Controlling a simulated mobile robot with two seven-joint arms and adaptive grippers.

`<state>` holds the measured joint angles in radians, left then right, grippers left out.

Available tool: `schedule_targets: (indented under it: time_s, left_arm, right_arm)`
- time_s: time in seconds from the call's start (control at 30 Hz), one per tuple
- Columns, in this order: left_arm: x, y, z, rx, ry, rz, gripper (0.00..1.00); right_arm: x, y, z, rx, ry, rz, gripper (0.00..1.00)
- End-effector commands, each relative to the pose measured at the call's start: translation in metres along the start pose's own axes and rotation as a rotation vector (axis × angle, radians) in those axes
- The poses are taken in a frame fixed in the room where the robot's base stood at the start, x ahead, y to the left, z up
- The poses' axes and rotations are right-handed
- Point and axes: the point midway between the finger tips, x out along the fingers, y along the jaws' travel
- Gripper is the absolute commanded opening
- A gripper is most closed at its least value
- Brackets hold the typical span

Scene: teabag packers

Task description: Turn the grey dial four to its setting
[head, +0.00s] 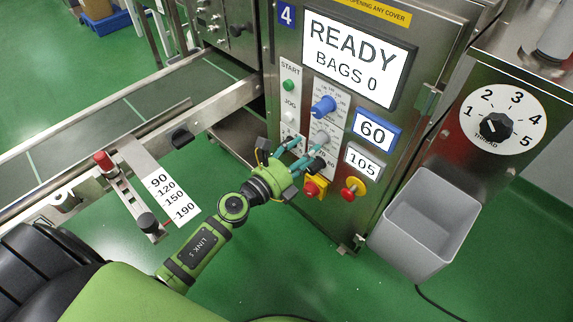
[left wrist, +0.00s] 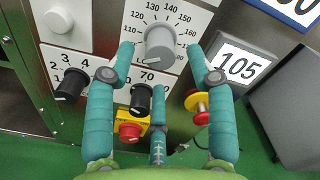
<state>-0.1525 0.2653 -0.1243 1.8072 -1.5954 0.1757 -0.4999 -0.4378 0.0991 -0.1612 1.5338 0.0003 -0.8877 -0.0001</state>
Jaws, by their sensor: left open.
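The grey dial (left wrist: 160,48) sits on the white panel of machine 4, and its scale runs from about 110 upward. In the head view the grey dial (head: 321,137) is below the blue dial, partly close behind my fingers. My left gripper (head: 306,153) reaches up to the panel. In the left wrist view the open left gripper (left wrist: 160,58) has one finger on each side of the grey dial and a third below it; I cannot tell whether they touch it. A white display (left wrist: 240,67) beside it reads 105. My right gripper is not in view.
The blue dial (head: 324,106) has a display (head: 373,131) reading 60. Black knobs (left wrist: 70,84) and a red-on-yellow switch (left wrist: 130,130) lie close under my fingers. A red button (head: 352,190) and a grey bin (head: 420,222) are to the right. A conveyor (head: 110,118) runs at left.

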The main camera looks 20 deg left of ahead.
Motion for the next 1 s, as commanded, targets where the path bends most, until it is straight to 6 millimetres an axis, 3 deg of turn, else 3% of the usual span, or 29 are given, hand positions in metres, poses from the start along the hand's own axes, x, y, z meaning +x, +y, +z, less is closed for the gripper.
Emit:
schedule_targets:
  time_s: [0.2,0.4,1.0]
  left_arm:
    - [-0.048,0.001,-0.002,-0.004,0.002,0.004,0.55]
    - [-0.075,0.0,-0.001,-0.002,0.001,0.002,0.55]
    - [-0.083,0.0,0.0,0.0,0.001,0.0,0.55]
  right_arm:
    - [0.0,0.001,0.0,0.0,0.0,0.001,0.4]
    - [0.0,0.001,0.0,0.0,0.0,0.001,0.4]
    - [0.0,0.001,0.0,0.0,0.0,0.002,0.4]
